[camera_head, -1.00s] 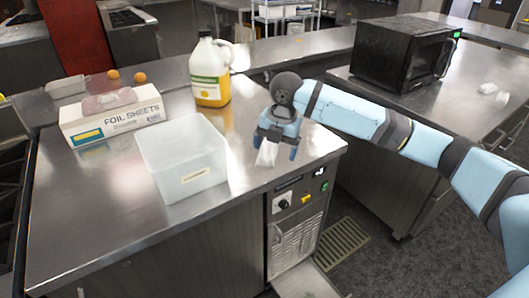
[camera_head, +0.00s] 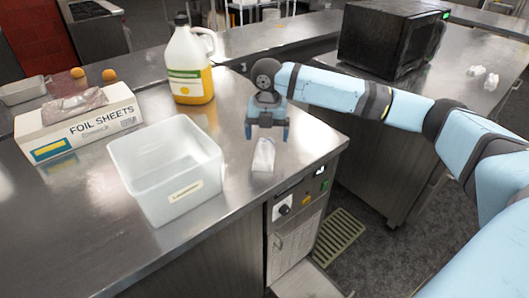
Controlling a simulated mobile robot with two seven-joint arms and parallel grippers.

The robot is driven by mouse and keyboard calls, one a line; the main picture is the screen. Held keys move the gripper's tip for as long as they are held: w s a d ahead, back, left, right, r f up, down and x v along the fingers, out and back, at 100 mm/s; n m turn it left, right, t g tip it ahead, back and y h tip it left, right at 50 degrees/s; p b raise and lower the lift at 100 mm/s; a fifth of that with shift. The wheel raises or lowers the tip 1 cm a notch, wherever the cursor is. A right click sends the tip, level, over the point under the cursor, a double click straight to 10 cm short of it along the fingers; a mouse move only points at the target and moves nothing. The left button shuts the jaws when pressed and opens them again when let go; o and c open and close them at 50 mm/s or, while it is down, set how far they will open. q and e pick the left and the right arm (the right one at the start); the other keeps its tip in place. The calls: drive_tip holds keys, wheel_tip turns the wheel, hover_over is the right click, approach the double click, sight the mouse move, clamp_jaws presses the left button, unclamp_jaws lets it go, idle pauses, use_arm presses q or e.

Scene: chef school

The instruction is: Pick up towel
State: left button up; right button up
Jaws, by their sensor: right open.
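My right gripper (camera_head: 267,135) is open and points down just above and behind the towel. Its two blue fingers are apart, and the towel's upper end shows just below them. I cannot tell whether the fingers touch the towel. My left gripper is not in view.
The empty bin (camera_head: 165,160) stands left of the towel. A jug (camera_head: 190,65) of yellow liquid and a foil sheets box (camera_head: 80,125) stand behind. A black microwave (camera_head: 390,40) and white crumpled pieces (camera_head: 485,76) are on the right counter. The counter's front edge is close.

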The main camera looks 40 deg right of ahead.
sight(265, 146)
drive_tip(key=shift+w+a+f+b, duration=0.1)
drive_tip(key=shift+w+f+b, duration=0.1)
drive_tip(key=shift+f, duration=1.2)
drive_tip(key=shift+w+f+b, duration=0.15)
drive_tip(key=shift+f, duration=1.2)
drive_tip(key=c, duration=1.1)
drive_tip(key=shift+r, duration=0.15)
wheel_tip(265, 146, up, 20)
drive_tip(key=p, duration=0.2)
